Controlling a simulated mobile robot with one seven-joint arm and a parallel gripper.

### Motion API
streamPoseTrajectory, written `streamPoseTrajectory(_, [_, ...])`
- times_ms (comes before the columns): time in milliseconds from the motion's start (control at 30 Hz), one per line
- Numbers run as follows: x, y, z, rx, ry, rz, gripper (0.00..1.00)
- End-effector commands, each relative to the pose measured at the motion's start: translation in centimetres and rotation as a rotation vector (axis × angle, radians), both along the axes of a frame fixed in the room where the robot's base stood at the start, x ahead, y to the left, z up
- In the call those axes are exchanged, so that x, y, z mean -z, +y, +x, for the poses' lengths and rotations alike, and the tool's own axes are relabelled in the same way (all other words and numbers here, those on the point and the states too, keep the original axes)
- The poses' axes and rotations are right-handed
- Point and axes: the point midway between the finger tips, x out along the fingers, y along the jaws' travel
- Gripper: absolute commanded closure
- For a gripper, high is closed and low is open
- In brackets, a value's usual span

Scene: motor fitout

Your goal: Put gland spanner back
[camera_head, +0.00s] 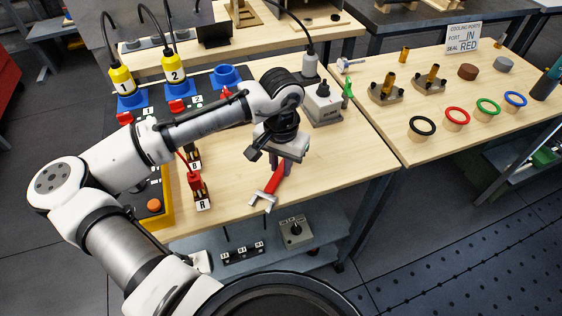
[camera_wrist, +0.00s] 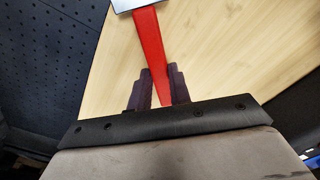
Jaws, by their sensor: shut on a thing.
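The gland spanner (camera_head: 271,185) has a red handle and a grey open-jaw head. In the head view it is at the front right part of the wooden bench, its head towards the front edge. My gripper (camera_head: 283,163) is shut on the red handle. In the wrist view the gland spanner (camera_wrist: 149,42) runs up from between the dark fingers of my gripper (camera_wrist: 160,90), its grey head cut off by the top edge. I cannot tell whether the spanner touches the bench top or is just above it.
A grey box (camera_head: 322,104) and a green-handled item (camera_head: 347,92) stand behind my gripper. Red and black clamps labelled R (camera_head: 199,190) and B are to the left. A lower shelf (camera_head: 325,228) holds a grey switch box (camera_head: 294,232). A second bench (camera_head: 425,148) with coloured rings is at right.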

Motion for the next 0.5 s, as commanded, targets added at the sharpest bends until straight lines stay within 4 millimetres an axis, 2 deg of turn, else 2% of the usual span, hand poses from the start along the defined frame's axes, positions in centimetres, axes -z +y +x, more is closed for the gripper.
streamPoseTrajectory(267, [0.33,-0.02,-0.01,0.000,0.000,-0.001,1.00])
streamPoseTrajectory(300, [0.32,-0.01,-0.02,0.000,0.001,0.000,0.78])
streamPoseTrajectory(433, [0.28,0.00,-0.01,0.000,0.001,0.000,0.61])
streamPoseTrajectory(500, [0.27,0.00,-0.01,0.000,0.001,0.000,0.59])
